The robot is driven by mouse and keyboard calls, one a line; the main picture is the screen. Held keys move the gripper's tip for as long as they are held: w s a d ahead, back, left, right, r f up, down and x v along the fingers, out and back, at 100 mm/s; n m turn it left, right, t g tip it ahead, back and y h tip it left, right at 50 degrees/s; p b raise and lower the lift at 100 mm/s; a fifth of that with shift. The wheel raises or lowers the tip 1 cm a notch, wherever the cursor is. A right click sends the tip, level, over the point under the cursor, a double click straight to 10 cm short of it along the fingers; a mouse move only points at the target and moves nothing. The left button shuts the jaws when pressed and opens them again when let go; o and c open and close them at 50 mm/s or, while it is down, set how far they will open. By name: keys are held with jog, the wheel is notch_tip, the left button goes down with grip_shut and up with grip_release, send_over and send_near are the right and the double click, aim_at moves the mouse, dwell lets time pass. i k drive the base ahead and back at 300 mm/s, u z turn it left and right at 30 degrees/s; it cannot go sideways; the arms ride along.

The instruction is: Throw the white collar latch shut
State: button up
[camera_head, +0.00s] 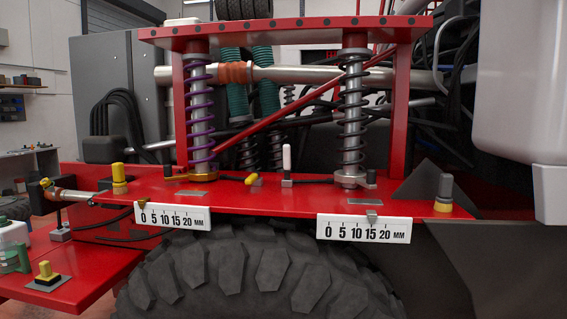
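A small upright lever with a white grip (287,158) stands on a grey base on the red shelf (320,199), between the two spring struts; it looks like the white collar latch. Its grip points straight up. A yellow-tipped lever (252,179) lies low and tilted to its left. The left strut has a purple spring (200,110) above a gold collar (203,178). The right strut has a black spring (352,110) above a grey collar (350,179). I cannot tell whether the white latch touches a collar. My gripper is not in view.
Two white millimetre scales (172,217) hang on the shelf's front edge, the other at right (364,229). A red frame encloses the struts, with a diagonal bar behind. A large tyre (260,275) sits below.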

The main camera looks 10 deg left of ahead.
aim_at(286, 148)
jog(key=u, duration=0.45)
jog(key=i, duration=0.85)
jog(key=u, duration=0.05)
